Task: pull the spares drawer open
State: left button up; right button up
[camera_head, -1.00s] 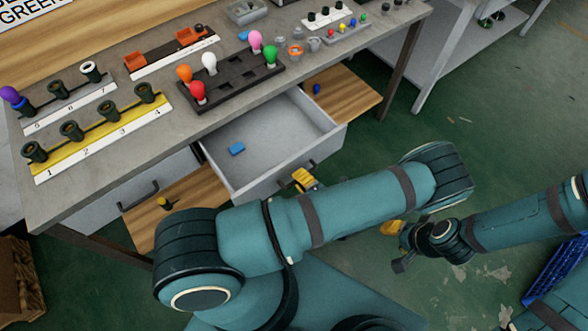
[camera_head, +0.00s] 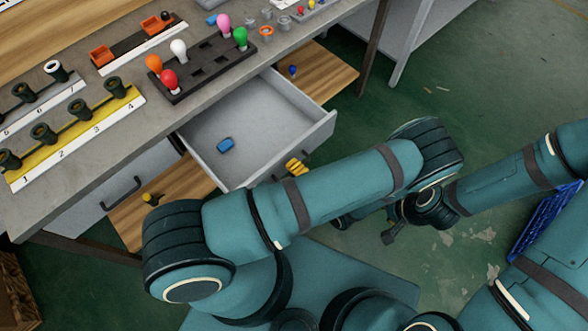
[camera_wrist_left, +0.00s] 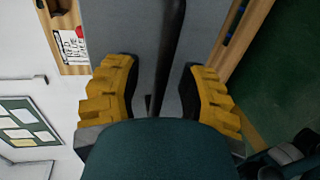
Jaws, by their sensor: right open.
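A grey drawer (camera_head: 270,122) stands pulled out from under the workbench, with a blue block (camera_head: 225,144) inside. I cannot read a label on it. My left gripper (camera_head: 296,166) is at the drawer's front, mostly hidden behind my arm in the head view. In the left wrist view its two yellow fingers (camera_wrist_left: 160,98) are apart, one on each side of the dark bar handle (camera_wrist_left: 168,55), with visible gaps. My right gripper (camera_head: 388,228) is off to the right of the drawer over the floor, partly hidden, and holds nothing I can see.
The workbench (camera_head: 150,130) carries a black bulb rack (camera_head: 205,70) and a yellow numbered strip (camera_head: 80,135) of sockets. A second, closed drawer (camera_head: 95,205) is at the left. A blue crate (camera_head: 545,225) stands on the floor at right. Floor in front of the drawer is partly clear.

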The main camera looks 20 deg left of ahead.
pick_arm(q)
notch_tip(320, 180, up, 10)
dwell(0.8)
dwell(0.4)
